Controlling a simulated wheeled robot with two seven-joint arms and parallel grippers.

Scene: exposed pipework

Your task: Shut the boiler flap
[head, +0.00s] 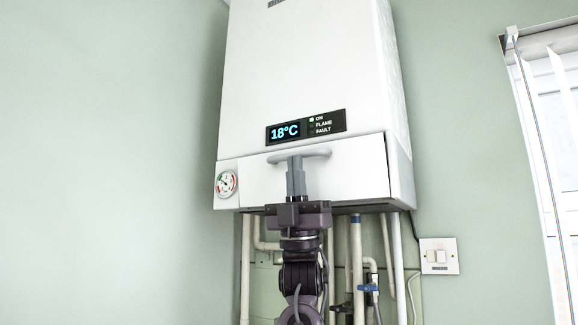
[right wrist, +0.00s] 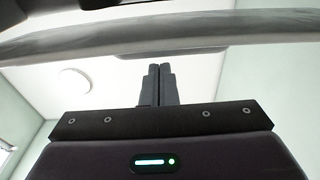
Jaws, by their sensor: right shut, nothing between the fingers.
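The white boiler flap (head: 350,168) is the lower front panel of the boiler, below the display. It looks nearly flush with the casing; I cannot tell whether a small gap remains. Its grey bar handle (head: 318,152) runs across near its top edge. My right gripper (head: 295,162) points up in front of the flap, fingers together and empty, with the tips at the handle. In the right wrist view, the shut fingers (right wrist: 156,70) end just below the handle bar (right wrist: 230,42); contact is unclear. My left gripper is not in view.
The boiler (head: 310,65) hangs on a green wall, with a display (head: 285,132) and a round gauge (head: 226,184). Several pipes (head: 357,260) run down below it, beside my right arm. A wall switch (head: 439,256) and a window blind (head: 540,130) are on the right.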

